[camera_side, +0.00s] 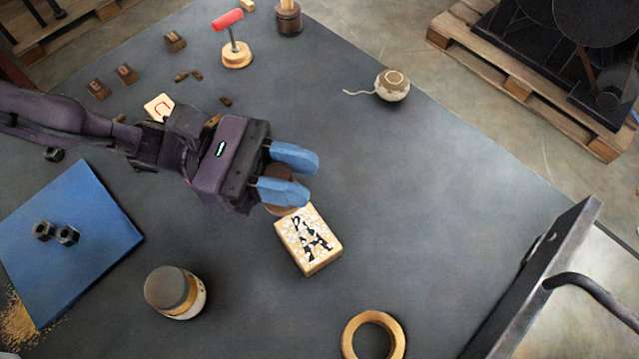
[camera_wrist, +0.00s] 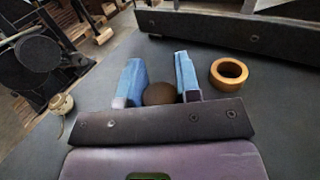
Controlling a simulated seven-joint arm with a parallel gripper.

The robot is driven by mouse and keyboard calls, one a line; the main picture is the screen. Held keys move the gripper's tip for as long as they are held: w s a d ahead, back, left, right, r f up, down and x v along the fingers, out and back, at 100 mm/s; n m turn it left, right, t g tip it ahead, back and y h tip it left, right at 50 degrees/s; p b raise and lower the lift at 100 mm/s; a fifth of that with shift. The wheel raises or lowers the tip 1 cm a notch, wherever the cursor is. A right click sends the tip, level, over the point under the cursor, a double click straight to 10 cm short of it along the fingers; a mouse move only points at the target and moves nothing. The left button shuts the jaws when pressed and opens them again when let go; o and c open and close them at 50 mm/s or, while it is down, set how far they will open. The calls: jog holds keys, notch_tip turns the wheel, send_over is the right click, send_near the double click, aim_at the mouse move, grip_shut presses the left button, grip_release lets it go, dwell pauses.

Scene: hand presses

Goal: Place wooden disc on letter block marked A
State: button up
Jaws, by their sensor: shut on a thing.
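My gripper (camera_side: 290,174) has blue fingers and is shut on the dark brown wooden disc (camera_side: 281,188). The disc sits between the fingers and is partly hidden by them in the side view; it also shows in the wrist view (camera_wrist: 159,94). The letter block marked A (camera_side: 309,240) is a pale wooden block with a black A on its top, lying on the grey table. In the side view the disc and fingers appear just above the block's upper-left edge. I cannot tell whether the disc touches the block. The block does not show in the wrist view.
A wooden ring (camera_side: 373,335) lies below right of the block, and a lidded jar (camera_side: 175,292) stands at lower left. A blue plate (camera_side: 70,245) with nuts is at left. A twine ball (camera_side: 392,85) lies at upper right. The table right of the block is clear.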

jog(key=w+d+f, duration=0.2)
jog(key=d+f, duration=0.1)
jog(key=f, duration=0.4)
jog(key=shift+f, duration=0.15)
jog(key=o, duration=0.9)
jog(key=shift+f, duration=0.1)
jog(key=v, duration=1.2)
